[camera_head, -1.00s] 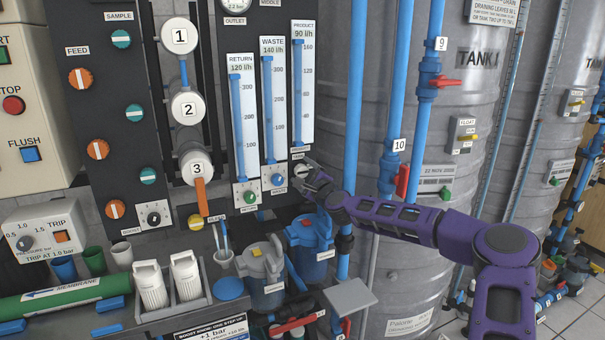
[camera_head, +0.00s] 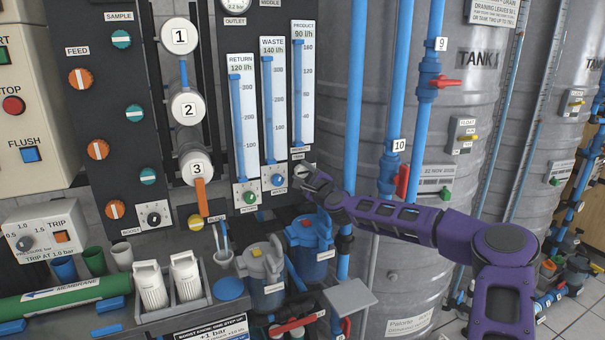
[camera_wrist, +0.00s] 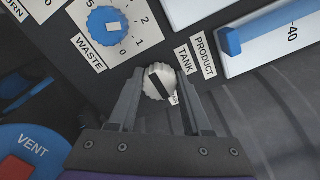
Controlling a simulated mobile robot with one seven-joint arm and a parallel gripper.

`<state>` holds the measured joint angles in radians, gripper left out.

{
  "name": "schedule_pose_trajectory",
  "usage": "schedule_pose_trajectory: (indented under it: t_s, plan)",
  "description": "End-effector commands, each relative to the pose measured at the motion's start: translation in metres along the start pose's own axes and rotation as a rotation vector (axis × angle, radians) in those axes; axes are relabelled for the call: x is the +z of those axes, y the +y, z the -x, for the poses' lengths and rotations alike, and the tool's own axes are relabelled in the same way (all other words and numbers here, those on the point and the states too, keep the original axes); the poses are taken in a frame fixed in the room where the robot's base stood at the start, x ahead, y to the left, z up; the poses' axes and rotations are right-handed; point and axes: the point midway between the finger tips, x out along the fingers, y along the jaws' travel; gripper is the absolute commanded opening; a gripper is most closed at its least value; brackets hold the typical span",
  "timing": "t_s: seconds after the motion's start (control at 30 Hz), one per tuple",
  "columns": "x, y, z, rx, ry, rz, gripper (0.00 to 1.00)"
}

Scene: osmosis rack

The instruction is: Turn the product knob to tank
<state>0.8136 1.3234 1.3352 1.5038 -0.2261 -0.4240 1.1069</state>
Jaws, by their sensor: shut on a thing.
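The product knob (camera_wrist: 159,81) is a small pale, ridged knob with a dark bar across its face. In the wrist view it sits between the two grey fingers of my gripper (camera_wrist: 160,90), which are shut on it. The bar runs at a slant. A TANK label (camera_wrist: 184,60) and a PRODUCT label (camera_wrist: 204,54) are on the panel next to the knob, and another label is partly hidden by it. In the head view my gripper (camera_head: 308,176) is at the panel below the PRODUCT gauge (camera_head: 301,85), and it hides most of the knob.
The blue WASTE knob (camera_wrist: 109,27) is close beside the product knob; it also shows in the head view (camera_head: 277,180). A blue filter housing (camera_head: 310,238) stands below my gripper. Vertical blue pipes (camera_head: 354,90) and a grey tank (camera_head: 455,120) are to the right.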

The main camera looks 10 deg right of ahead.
Motion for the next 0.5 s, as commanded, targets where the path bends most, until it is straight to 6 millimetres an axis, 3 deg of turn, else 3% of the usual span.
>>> schedule_pose_trajectory:
  t_s: [0.5]
  plan:
    - [0.0002,0.0004,0.0000,0.000,0.000,0.341,0.00]
